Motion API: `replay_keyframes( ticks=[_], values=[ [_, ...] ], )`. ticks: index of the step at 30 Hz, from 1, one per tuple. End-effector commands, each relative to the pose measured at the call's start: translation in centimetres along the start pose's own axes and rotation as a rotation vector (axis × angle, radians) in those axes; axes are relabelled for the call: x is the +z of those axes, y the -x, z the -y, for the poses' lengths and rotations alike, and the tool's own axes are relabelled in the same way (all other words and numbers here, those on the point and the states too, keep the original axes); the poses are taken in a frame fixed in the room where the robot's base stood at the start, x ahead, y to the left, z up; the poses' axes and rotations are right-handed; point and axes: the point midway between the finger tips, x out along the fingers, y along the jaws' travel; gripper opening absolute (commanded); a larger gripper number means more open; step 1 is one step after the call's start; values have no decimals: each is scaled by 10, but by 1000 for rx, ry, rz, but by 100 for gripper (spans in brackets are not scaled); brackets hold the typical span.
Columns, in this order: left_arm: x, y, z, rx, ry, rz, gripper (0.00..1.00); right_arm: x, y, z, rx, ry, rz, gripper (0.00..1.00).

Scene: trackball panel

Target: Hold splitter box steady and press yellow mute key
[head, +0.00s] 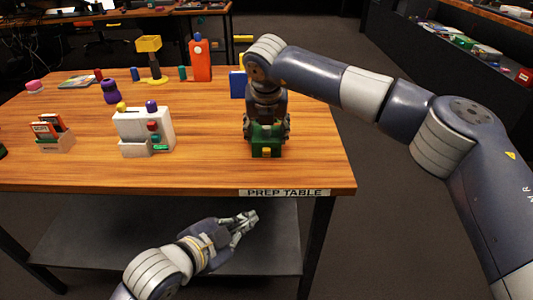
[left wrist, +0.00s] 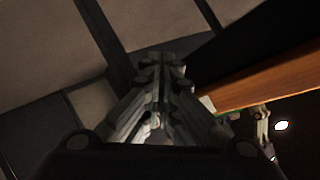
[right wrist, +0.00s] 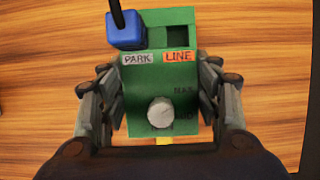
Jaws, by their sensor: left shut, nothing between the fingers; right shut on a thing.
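The green splitter box (head: 267,141) stands on the wooden table near its front right edge. My right gripper (head: 266,128) comes down from above and is shut on the box, one finger on each side; both fingers show in the right wrist view (right wrist: 162,100). A yellow key (head: 266,152) is on the front of the box, and only its edge shows in the right wrist view (right wrist: 165,140). My left gripper (head: 250,219) is shut and empty, in front of and below the tabletop edge, apart from the box. Its closed fingers fill the middle of the left wrist view (left wrist: 160,75).
On the box, a blue plug (right wrist: 125,30) with a black cable sits at PARK; LINE (right wrist: 180,56) is empty, with a silver knob (right wrist: 161,112) below. A white panel (head: 145,132) stands to the left. A dark shelf (head: 180,235) lies under the tabletop (head: 210,160).

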Motion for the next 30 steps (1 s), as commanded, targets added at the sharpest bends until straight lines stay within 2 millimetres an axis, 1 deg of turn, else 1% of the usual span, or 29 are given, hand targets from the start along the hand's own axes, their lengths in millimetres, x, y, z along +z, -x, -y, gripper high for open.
replay_keyframes(
  ticks=[1,3,6,9,12,14,23,26,30],
  values=[
    [-22,2,9,-12,-83,-58,0,-1,-1,0,-1,0,-3,36],
    [-48,6,15,-22,-180,-128,0,-1,-1,0,-1,0,-2,36],
    [-76,12,20,-35,-296,-208,0,-1,-1,0,-1,0,-2,36],
    [-94,17,22,-44,-370,-258,0,-1,-1,0,-1,0,-2,36],
    [-102,20,22,-48,-407,-283,0,-1,-1,0,-1,0,-2,36],
    [-104,21,22,-49,-415,-289,0,-1,-1,0,-1,0,-2,36],
    [-105,21,22,-49,-415,-289,0,-1,-1,0,-1,0,-2,36],
    [-104,18,25,-50,-414,-289,0,-1,-1,0,-1,0,-2,36],
    [-104,9,33,-51,-414,-288,0,-1,-1,0,-1,0,-2,36]
  ],
)
